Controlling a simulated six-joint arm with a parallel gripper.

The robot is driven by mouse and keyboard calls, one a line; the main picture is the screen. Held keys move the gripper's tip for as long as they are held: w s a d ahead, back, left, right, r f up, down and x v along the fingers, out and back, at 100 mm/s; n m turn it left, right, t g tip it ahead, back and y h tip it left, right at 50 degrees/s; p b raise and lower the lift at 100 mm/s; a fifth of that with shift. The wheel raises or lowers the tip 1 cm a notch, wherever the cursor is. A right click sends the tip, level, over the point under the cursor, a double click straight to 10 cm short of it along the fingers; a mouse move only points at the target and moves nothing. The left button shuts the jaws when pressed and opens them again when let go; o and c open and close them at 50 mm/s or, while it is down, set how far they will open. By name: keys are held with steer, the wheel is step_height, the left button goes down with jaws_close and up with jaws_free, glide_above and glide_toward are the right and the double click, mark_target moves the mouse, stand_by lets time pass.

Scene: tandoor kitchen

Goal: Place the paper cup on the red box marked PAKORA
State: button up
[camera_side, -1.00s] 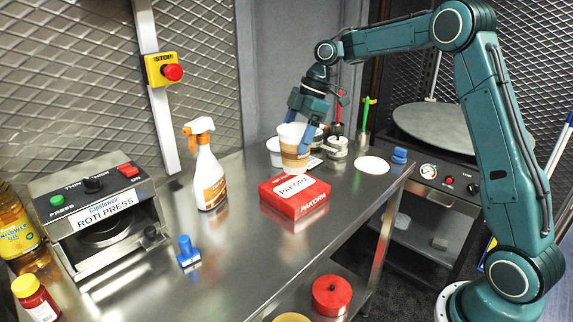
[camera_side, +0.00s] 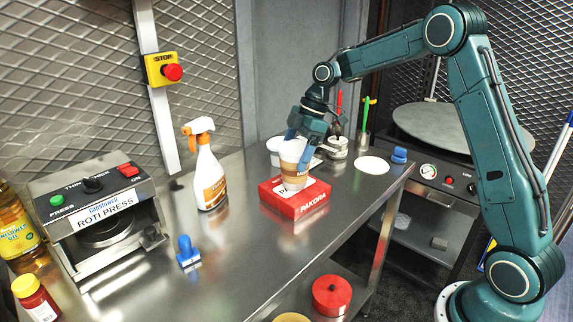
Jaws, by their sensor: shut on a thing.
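The paper cup (camera_side: 292,168) is white with a brown band. It is upright over the top of the red box (camera_side: 300,206) marked PAKORA, and its base appears to touch the box's white label. My gripper (camera_side: 299,147) comes down from above and is shut on the cup, with blue fingers at its sides. The cup hides part of the box's label. The red box lies flat on the steel counter.
A white tub (camera_side: 274,151) stands behind the cup, and metal containers (camera_side: 338,147) stand behind to the right. A spray bottle (camera_side: 209,178) is to the left. A blue stamp-like object (camera_side: 187,251) and the roti press (camera_side: 95,215) are further left. The counter between is clear.

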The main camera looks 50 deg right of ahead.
steer(key=shift+f, duration=0.15)
steer(key=o, duration=0.9)
steer(key=shift+o, duration=0.2)
steer(key=v, duration=1.2)
